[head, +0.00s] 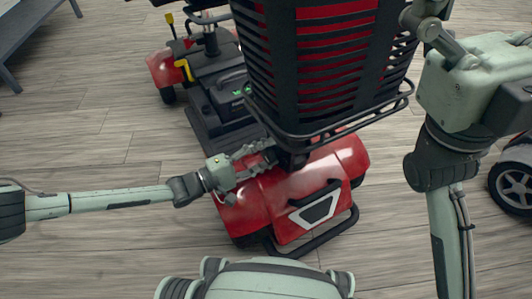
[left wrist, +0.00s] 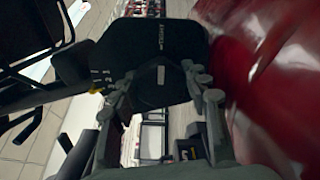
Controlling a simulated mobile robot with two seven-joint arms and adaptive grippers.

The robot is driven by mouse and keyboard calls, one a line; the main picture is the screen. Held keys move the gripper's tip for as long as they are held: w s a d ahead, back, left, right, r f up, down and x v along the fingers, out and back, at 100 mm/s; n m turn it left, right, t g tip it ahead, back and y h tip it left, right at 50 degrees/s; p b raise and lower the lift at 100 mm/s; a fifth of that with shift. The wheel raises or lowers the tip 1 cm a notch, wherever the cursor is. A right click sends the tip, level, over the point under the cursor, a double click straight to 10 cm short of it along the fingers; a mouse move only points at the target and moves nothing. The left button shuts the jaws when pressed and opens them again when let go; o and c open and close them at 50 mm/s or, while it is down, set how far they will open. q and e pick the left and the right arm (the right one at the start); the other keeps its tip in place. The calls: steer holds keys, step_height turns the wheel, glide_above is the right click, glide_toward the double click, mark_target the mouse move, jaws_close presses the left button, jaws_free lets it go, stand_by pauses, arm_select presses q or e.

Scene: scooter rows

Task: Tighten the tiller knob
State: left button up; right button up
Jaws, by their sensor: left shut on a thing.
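The red scooter (head: 285,205) stands in the middle of the head view, with a dark basket above its front. My left gripper (head: 262,158) reaches in from the left to the tiller under the basket. In the left wrist view, my left gripper (left wrist: 155,82) has its fingers on both sides of a dark knob (left wrist: 152,92), in front of a black panel (left wrist: 155,52) with small lettering. It is shut on the knob, which the fingers partly hide. My right gripper (head: 430,18) is raised at the upper right, cut by the frame edge, and its opening does not show.
The dark basket (head: 290,115) hangs close above my left gripper. A wheel (head: 513,185) shows at the right edge and a grey bench (head: 28,28) at the upper left. The wooden floor is clear at left.

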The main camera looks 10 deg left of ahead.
arm_select(q)
steer(key=o, duration=1.2)
steer(key=shift+c, duration=0.2)
steer(key=v, duration=1.2)
